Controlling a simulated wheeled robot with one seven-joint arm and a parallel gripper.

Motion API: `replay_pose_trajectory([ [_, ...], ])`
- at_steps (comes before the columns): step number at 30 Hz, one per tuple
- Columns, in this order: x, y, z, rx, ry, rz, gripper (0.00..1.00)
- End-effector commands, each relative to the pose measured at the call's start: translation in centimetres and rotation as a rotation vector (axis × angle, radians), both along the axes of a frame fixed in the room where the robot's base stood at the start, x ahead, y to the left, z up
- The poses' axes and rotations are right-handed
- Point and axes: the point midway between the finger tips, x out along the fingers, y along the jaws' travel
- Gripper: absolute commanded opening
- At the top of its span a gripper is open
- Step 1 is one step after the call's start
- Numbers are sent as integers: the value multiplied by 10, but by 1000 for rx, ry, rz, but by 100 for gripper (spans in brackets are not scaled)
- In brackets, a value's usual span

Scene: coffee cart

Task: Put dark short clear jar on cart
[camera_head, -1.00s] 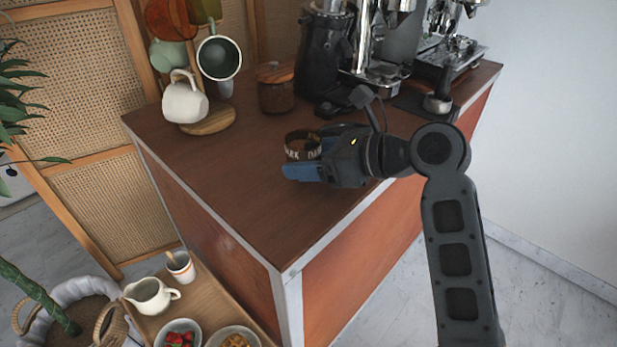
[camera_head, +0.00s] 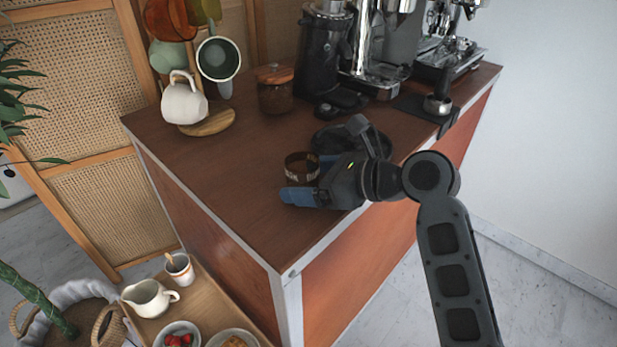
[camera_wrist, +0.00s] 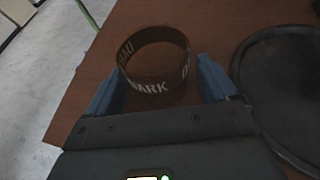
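The short clear jar (camera_head: 301,167) has a dark band with pale lettering that reads partly "ARK". My gripper (camera_head: 308,185) is around it at the front part of the brown counter. In the wrist view the jar (camera_wrist: 153,75) sits upright between the two blue fingers (camera_wrist: 158,82), which are close against its sides. In the head view the near finger covers its lower part, and I cannot tell whether its base touches the counter. A low wooden cart (camera_head: 206,291) stands at the lower left, below the counter.
The low cart carries a cream pitcher (camera_head: 150,298), a cup (camera_head: 179,268) and bowls (camera_head: 178,335). On the counter (camera_head: 232,180) are a mug tree, a wooden-lidded jar (camera_head: 275,92), a grinder and an espresso machine. A dark round object (camera_wrist: 285,90) lies beside my gripper.

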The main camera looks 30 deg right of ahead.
Motion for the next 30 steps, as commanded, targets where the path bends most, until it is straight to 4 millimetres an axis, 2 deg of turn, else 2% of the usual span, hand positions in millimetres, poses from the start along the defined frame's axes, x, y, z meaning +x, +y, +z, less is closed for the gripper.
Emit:
replay_pose_trajectory([
  [11, -2, -2, 4, -1, -2, -1, 91],
  [14, -11, -8, 9, 0, -1, -2, 91],
  [24, -64, -43, 35, -1, -2, -4, 91],
  [30, -85, -56, 45, -1, -1, -1, 91],
])
